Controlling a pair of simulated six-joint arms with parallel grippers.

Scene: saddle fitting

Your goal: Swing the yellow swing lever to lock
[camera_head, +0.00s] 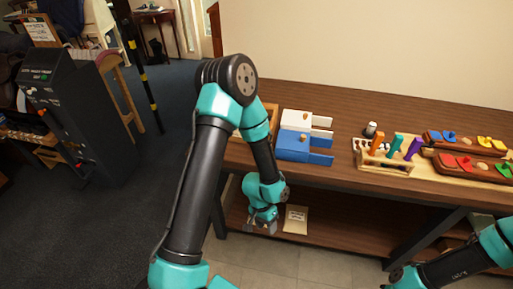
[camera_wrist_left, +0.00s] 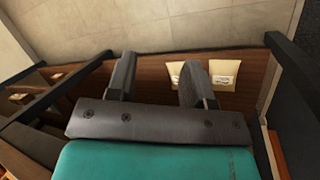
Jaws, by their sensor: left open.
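Yellow lever pieces (camera_head: 491,143) show small on the rear board at the far right of the table in the head view. Their exact swing position is too small to tell. My left gripper (camera_head: 262,226) hangs in front of the table edge, low near the lower shelf, far to the left of the yellow pieces.
The rear board also bears blue pieces (camera_head: 442,136); a front board has red and green ones (camera_head: 467,165). A rack with coloured pegs (camera_head: 390,160) and a blue-and-white drawer box (camera_head: 302,140) stand on the table (camera_head: 345,115). A card (camera_head: 296,219) lies on the lower shelf.

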